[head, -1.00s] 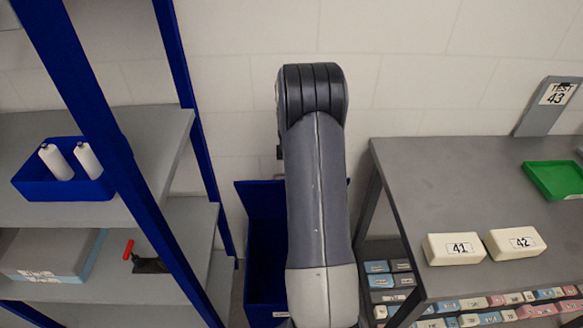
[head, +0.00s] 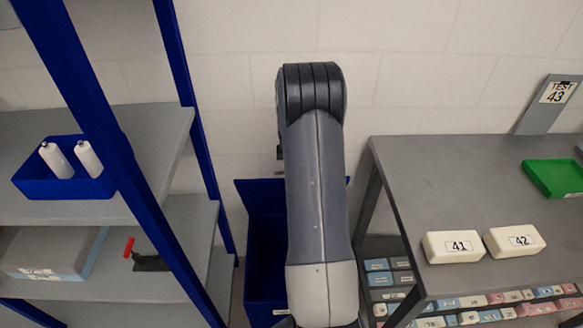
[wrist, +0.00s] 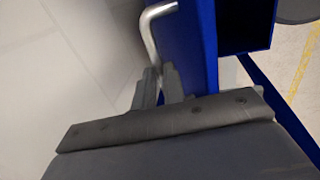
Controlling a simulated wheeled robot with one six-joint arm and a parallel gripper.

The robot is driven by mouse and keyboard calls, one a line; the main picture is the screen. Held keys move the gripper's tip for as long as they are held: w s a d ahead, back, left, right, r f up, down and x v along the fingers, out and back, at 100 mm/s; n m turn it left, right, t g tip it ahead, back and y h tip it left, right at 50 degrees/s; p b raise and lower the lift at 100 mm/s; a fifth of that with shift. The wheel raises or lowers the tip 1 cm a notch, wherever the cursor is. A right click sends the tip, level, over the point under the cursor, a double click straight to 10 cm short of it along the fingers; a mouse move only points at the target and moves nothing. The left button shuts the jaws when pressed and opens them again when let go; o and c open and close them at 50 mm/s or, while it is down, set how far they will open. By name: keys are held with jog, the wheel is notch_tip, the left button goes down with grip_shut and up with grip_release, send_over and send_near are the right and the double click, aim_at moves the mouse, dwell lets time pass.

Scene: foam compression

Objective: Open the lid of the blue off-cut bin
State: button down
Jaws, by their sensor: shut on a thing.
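The blue off-cut bin (head: 265,262) stands on the floor between the shelf and the table, partly hidden behind my arm. Its lid (head: 262,196) stands raised at the back near the wall, and the dark inside of the bin shows. In the wrist view, the lid's blue panel (wrist: 188,45) has a bent silver handle (wrist: 150,32). My gripper (wrist: 160,80) is shut on the lower end of this handle. The gripper is hidden behind my arm in the head view.
A blue and grey shelf (head: 150,150) is close on the left, holding a blue tray with two white bottles. A grey table (head: 440,185) is on the right with blocks 41 and 42 and a green tray (head: 553,178). Numbered blocks lie below it.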

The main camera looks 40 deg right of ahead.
jog(key=w+d+r, duration=0.1)
jog(key=w+d, duration=0.4)
jog(key=w, duration=0.3)
jog(key=shift+w+d, duration=0.3)
jog(key=shift+d, duration=0.1)
jog(key=c, duration=1.5)
grip_release()
jog(key=r, duration=0.3)
jog(key=s+r+b, duration=0.1)
jog(key=r, duration=0.3)
jog(key=a+r+b, duration=0.1)
jog(key=r, duration=0.2)
jog(key=shift+s+r, duration=0.3)
jog(key=shift+r, duration=0.1)
jog(key=shift+f, duration=0.1)
